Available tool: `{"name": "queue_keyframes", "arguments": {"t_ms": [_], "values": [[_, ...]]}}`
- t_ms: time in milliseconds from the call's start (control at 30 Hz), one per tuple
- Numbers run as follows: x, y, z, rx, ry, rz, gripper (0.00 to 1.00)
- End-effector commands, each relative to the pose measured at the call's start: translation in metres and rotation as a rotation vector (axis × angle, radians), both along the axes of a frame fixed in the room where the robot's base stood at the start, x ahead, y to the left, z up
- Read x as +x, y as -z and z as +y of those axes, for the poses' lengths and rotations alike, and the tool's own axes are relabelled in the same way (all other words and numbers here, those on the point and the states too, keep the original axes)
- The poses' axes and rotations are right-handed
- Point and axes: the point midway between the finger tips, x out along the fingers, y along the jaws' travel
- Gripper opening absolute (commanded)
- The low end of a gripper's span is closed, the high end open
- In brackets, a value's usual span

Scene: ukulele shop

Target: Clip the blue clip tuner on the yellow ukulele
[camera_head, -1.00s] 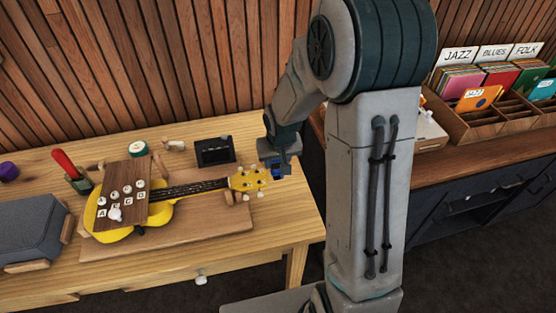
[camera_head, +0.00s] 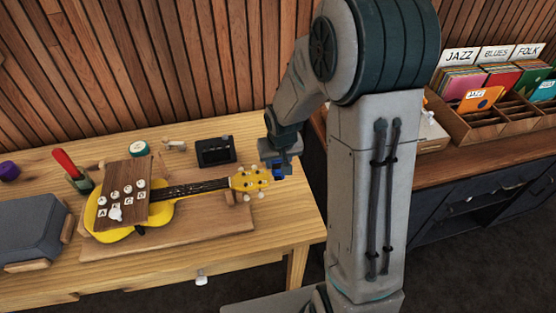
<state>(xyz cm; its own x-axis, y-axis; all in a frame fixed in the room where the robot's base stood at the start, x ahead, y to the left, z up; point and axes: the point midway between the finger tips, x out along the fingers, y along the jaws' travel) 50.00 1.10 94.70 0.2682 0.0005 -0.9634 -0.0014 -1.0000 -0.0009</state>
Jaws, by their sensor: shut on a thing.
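The yellow ukulele (camera_head: 160,213) lies on a wooden board on the workbench, its neck pointing right. Its yellow headstock (camera_head: 247,179) with pale tuning pegs is at the right end, near the bench's right side. My gripper (camera_head: 278,170) is just right of and slightly above the headstock in the picture. It is shut on the blue clip tuner (camera_head: 278,175), of which only a small blue part shows. The rest of the tuner is hidden by the gripper. I cannot tell whether the tuner touches the headstock.
A lettered wooden plate (camera_head: 124,191) with white knobs covers part of the ukulele's body. A black box (camera_head: 215,151) stands behind the neck. A red-handled tool (camera_head: 70,167) and a grey case (camera_head: 27,226) are at left. Record bins (camera_head: 497,118) stand on the right counter.

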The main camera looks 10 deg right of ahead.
Motion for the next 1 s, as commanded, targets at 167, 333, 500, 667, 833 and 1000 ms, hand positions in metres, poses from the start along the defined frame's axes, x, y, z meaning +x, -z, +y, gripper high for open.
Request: {"name": "queue_keyframes", "arguments": {"t_ms": [167, 333, 500, 667, 833, 1000], "values": [[0.0001, 0.0004, 0.0017, 0.0, 0.0, 0.0, 0.16], [0.0001, 0.0005, 0.0052, 0.0, 0.0, 0.0, 0.16], [0.0001, 0.0004, 0.0085, 0.0, -0.001, 0.0, 0.16], [0.0002, -0.0003, 0.01, 0.0, 0.0, -0.001, 0.16], [0.0001, -0.0004, 0.01, 0.0, 0.0, 0.0, 0.16], [0.0001, -0.0002, 0.01, 0.0, 0.0, 0.0, 0.16]]}}
